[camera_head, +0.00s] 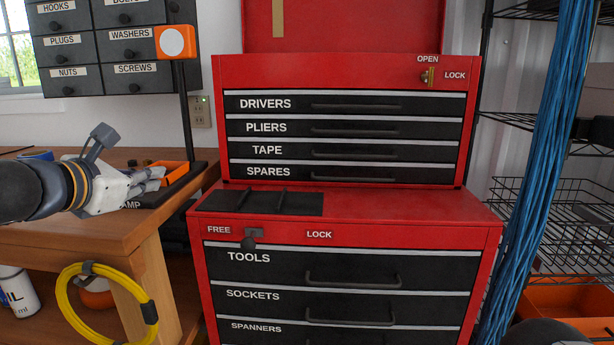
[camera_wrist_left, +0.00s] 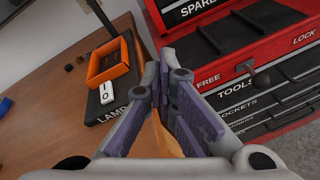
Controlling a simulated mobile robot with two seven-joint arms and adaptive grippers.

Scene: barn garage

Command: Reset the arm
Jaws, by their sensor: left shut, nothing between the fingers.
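My left gripper (camera_head: 158,176) reaches in from the left over the wooden workbench, in front of the lamp base. It is shut with nothing between its fingers. In the left wrist view the purple-padded fingers (camera_wrist_left: 172,98) show over the bench edge, with the red tool chest beyond them. My right gripper is not in view.
The red tool chest (camera_head: 346,213) stands right of the workbench (camera_head: 70,235), its drawers closed. A lamp (camera_head: 176,43) rises from a base with an orange tray (camera_wrist_left: 109,62). A yellow hose (camera_head: 68,306) hangs at the bench front. Blue cables (camera_head: 545,150) hang right.

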